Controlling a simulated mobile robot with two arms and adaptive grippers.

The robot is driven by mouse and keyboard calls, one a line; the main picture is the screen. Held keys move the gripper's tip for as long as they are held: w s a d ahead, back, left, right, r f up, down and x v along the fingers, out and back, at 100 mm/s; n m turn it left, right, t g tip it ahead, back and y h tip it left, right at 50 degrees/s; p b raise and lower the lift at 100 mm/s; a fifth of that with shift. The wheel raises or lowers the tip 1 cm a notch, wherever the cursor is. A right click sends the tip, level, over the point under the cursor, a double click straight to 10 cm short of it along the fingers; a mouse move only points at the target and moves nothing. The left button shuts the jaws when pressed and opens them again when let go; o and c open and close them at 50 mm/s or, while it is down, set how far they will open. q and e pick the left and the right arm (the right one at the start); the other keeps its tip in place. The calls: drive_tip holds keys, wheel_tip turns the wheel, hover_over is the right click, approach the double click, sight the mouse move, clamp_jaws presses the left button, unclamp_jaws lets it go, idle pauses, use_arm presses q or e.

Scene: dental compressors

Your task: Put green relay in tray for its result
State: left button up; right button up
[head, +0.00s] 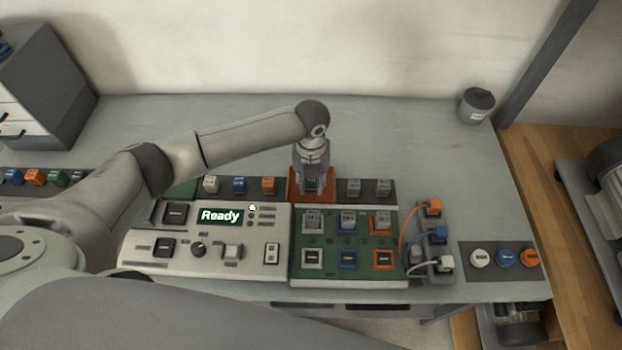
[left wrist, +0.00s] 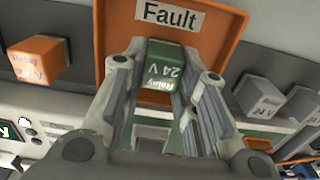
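The green relay (left wrist: 165,62), marked "Relay 24 V", is between the fingers of my left gripper (left wrist: 160,62) in the left wrist view. The fingers look closed on its sides. In the head view my left gripper (head: 314,186) points down over the orange tray (head: 293,192), with a bit of green between its fingers. The orange tray also shows in the left wrist view (left wrist: 232,22), with a "Fault" label behind the relay. I cannot tell whether the relay touches the tray floor. A green tray (head: 182,189) is partly hidden by my left arm. My right gripper is out of view.
The test console (head: 205,243) reads "Ready". Beside it is a green board (head: 335,240) with relays in its upper sockets. Loose relays (head: 239,184) stand left of the orange tray, and grey ones (head: 353,187) stand right. Plugs with cables (head: 433,208) are at the board's right.

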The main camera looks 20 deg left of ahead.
sight(311, 181)
use_arm(q)
drive_tip(key=o, duration=0.4)
drive_tip(key=shift+c, duration=0.2)
drive_tip(key=shift+r, duration=0.25)
drive_tip(key=shift+w+r, duration=0.1)
drive_tip(key=shift+r, duration=0.15)
wheel_tip(311, 181, up, 11)
drive_tip(key=b, duration=0.3)
drive_tip(key=shift+r+b, duration=0.2)
drive_tip(key=shift+b, duration=0.1)
drive_tip(key=shift+f, duration=0.1)
